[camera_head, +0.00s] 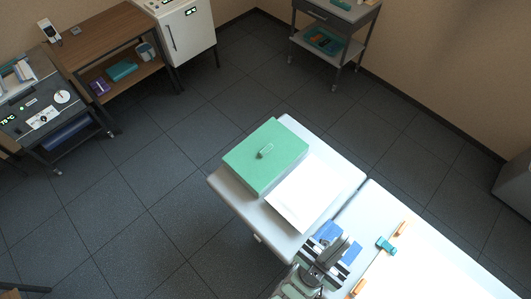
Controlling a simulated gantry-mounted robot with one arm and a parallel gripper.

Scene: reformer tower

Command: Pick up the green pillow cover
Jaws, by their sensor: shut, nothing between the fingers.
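My gripper (338,246) is at the lower middle, over the near part of the table. It is shut and empty, to the right of and nearer than the cover, clearly apart from it. My arm hides part of the table edge there.
A white sheet or panel (304,194) lies beside the cover. A second white table section (430,262) with orange and teal fittings is at right. A brown desk (105,38), white cabinet (187,32) and grey cart (337,22) stand behind. The dark tiled floor (150,170) is clear.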

